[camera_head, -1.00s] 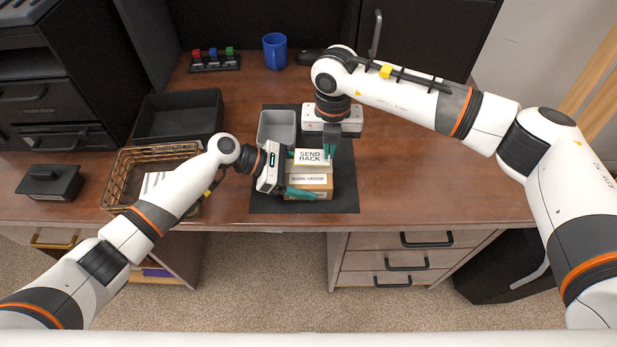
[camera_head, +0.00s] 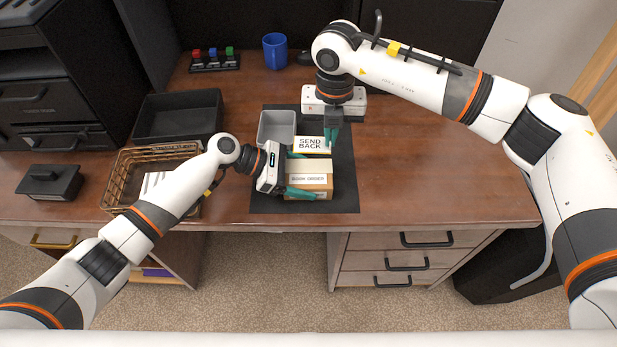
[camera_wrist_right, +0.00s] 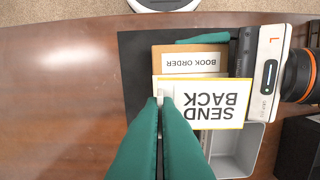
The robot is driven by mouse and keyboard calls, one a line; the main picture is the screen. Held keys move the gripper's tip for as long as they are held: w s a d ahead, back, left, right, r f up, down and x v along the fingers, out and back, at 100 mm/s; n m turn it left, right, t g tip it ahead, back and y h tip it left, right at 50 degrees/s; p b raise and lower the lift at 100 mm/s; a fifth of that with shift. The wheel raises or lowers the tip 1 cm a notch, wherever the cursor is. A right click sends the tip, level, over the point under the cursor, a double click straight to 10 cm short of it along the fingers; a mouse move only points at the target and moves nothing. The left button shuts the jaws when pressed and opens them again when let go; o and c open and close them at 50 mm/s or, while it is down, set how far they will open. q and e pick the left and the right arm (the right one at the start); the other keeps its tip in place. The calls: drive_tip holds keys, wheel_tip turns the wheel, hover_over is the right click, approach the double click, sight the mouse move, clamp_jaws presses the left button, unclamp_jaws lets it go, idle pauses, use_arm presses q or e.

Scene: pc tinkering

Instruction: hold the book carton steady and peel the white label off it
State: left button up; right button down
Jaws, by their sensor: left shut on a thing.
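The book carton (camera_head: 319,167) is a small brown box with a "BOOK ORDER" strip on the dark mat. My left gripper (camera_head: 299,176) is shut on it from the left, green fingers on its near and far sides. The white label (camera_head: 311,142), marked "SEND BACK" with a yellow edge, is at the carton's far edge and extends past it. My right gripper (camera_head: 333,135) is shut on the label's edge; its green fingers pinch a pale tab in the right wrist view (camera_wrist_right: 162,104). There the label (camera_wrist_right: 205,112) overlaps the carton (camera_wrist_right: 185,50); I cannot tell whether they touch.
A grey bin (camera_head: 264,128) stands just behind the carton on the mat (camera_head: 344,190). A black tray (camera_head: 180,104) and a wicker basket (camera_head: 118,177) are to the left. A blue mug (camera_head: 275,50) stands at the back. The desk's right side is clear.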

use_arm(q)
drive_tip(key=shift+f, duration=0.1)
use_arm(e)
drive_tip(key=shift+r, duration=0.55)
use_arm(q)
drive_tip(key=o, duration=1.1)
drive_tip(key=shift+a, duration=0.1)
drive_tip(key=v, duration=1.2)
